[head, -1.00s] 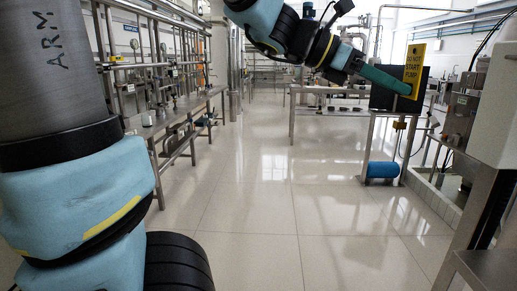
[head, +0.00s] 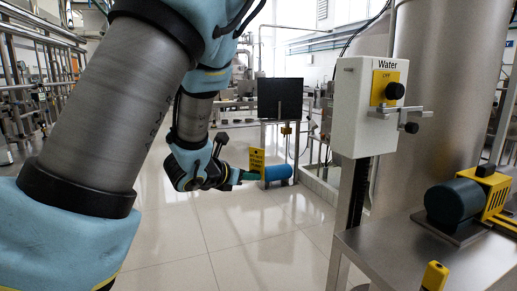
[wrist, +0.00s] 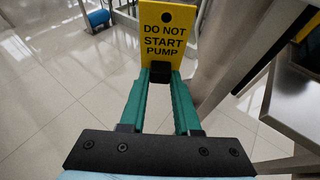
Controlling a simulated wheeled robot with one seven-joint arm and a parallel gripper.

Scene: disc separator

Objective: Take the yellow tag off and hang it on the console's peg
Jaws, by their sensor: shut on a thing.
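The yellow tag (head: 256,157) reads "DO NOT START PUMP" and has a hole near its top, seen in the wrist view (wrist: 168,28). My gripper (head: 241,176) has green fingers, shut on a small black piece at the tag's lower edge. The wrist view shows the fingertips (wrist: 160,74) there, with the tag upright beyond them. The white console box (head: 350,125) is labelled "Water" and carries a black knob on a yellow "OFF" plate. A metal bar (head: 400,113) crosses its lower front. The tag is left of the console, apart from it. I cannot make out clearly which part is the peg.
A steel bench (head: 400,255) stands at the right with a blue motor (head: 453,202) and a small yellow part (head: 435,276) on it. A large steel tank (head: 437,70) is behind the console. A black monitor (head: 280,98) stands further back. The tiled floor at centre is clear.

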